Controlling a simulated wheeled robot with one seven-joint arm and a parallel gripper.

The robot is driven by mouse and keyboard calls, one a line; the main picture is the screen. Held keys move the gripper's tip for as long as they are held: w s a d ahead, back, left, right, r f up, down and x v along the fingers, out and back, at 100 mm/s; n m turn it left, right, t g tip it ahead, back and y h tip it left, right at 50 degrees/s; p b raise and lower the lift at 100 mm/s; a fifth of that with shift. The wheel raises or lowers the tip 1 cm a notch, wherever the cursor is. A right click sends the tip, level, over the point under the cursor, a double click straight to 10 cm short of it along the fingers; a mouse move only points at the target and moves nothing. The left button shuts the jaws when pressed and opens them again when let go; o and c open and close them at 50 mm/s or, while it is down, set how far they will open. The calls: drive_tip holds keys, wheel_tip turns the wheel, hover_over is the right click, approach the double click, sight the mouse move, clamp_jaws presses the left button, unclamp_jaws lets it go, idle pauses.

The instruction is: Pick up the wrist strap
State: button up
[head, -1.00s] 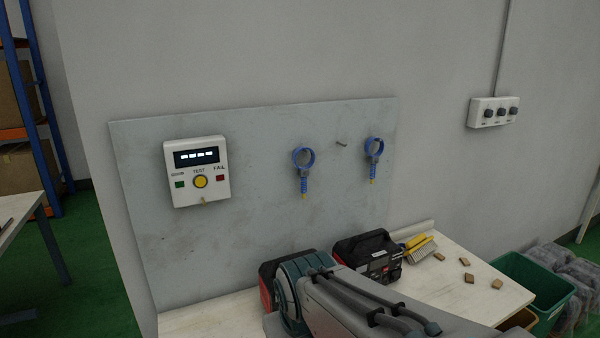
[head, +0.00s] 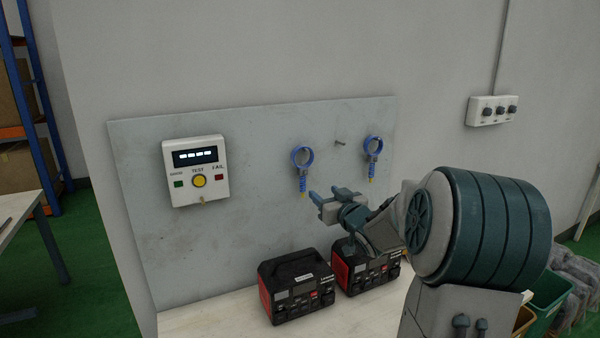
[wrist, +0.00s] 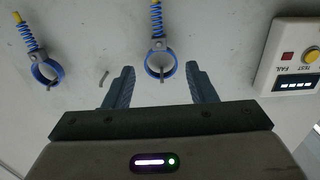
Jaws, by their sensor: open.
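Two blue wrist straps, each a ring with a coiled cord below it, hang on the grey board. The left strap (head: 303,184) is nearer the tester, and the right strap (head: 372,171) is past a small bare peg (head: 340,143). My gripper (head: 325,194) is open and empty, just right of and a little below the left strap's ring in the head view. In the inverted wrist view, the left strap (wrist: 157,20) lines up between my gripper's two fingers (wrist: 160,69). I cannot tell its depth from them. The right strap (wrist: 33,38) is off to one side.
A white tester box (head: 196,172) with a lit display is on the board's left. Two black-and-red cases (head: 297,287) stand on the bench below my arm. A green bin (head: 546,290) is at the right. A switch box (head: 493,110) is on the wall.

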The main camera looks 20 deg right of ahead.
drive_tip(key=p, duration=0.1)
approach(304, 173)
drive_tip(key=w, duration=0.4)
drive_tip(key=shift+w+a+f, duration=0.1)
drive_tip(key=shift+w+f, duration=0.05)
drive_tip(key=shift+w, duration=0.05)
drive_tip(key=w+p, duration=0.1)
drive_tip(key=w, duration=0.2)
drive_tip(key=shift+w+p, duration=0.3)
drive_tip(key=shift+w, duration=0.75)
drive_tip(key=c, duration=1.1)
drive_tip(key=shift+o, duration=0.2)
